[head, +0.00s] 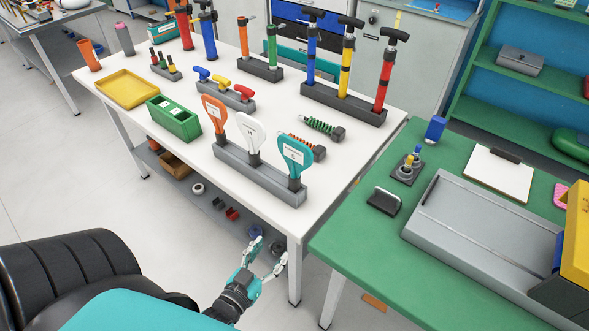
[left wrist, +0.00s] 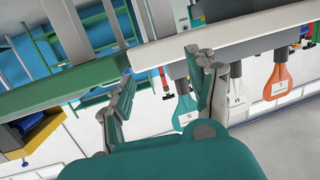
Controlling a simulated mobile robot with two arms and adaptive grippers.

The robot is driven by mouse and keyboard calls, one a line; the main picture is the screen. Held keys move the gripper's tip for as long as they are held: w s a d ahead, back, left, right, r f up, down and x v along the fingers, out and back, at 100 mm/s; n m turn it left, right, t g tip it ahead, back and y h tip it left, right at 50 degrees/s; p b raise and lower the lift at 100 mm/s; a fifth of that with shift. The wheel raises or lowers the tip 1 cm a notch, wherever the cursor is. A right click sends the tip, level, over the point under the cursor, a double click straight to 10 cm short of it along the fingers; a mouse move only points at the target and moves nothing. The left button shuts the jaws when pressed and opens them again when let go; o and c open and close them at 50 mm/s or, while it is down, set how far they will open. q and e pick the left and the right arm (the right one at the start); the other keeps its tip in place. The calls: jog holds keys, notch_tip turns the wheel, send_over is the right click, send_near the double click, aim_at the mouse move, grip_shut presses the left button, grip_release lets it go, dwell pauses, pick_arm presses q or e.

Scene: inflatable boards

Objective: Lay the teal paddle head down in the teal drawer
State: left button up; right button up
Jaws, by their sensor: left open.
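The teal paddle (head: 294,154) stands upright, head up, at the near right end of a grey rack (head: 238,172) on the white table. A white paddle (head: 250,131) and an orange paddle (head: 215,112) stand beside it. In the left wrist view the teal paddle (left wrist: 184,110) appears upside down, near the right finger. My left gripper (head: 269,252) is open and empty, below and in front of the table's near edge, apart from the paddle. A teal drawer front (head: 291,50) shows partly in the cabinet behind the table; pumps hide much of it. My right gripper is out of view.
Pumps in a long grey rack (head: 343,104) stand at the table's back. A green bin (head: 174,121), a yellow tray (head: 127,88) and two springs (head: 322,127) lie on the table. A green table (head: 345,240) with a grey case (head: 480,235) stands right, across a narrow gap.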

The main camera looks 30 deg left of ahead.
pick_arm(q)
jog(key=t, duration=0.2)
send_near(292, 185)
jog(key=shift+y, duration=0.3)
jog(key=w+p, duration=0.2)
jog(key=w, duration=0.3)
jog(key=shift+w+d+p, duration=0.15)
jog(key=shift+w+p, duration=0.1)
jog(key=shift+p, duration=0.05)
jog(key=shift+w, duration=0.5)
jog(key=shift+w+p, duration=0.3)
jog(key=shift+w, duration=0.05)
jog(key=w, duration=0.1)
jog(key=w+a+p, duration=0.1)
jog(key=w, duration=0.1)
jog(key=shift+w+a, duration=0.2)
jog(key=shift+w, duration=0.05)
jog(key=shift+w+f, duration=0.1)
jog(key=shift+w, duration=0.3)
jog(key=shift+s, duration=0.1)
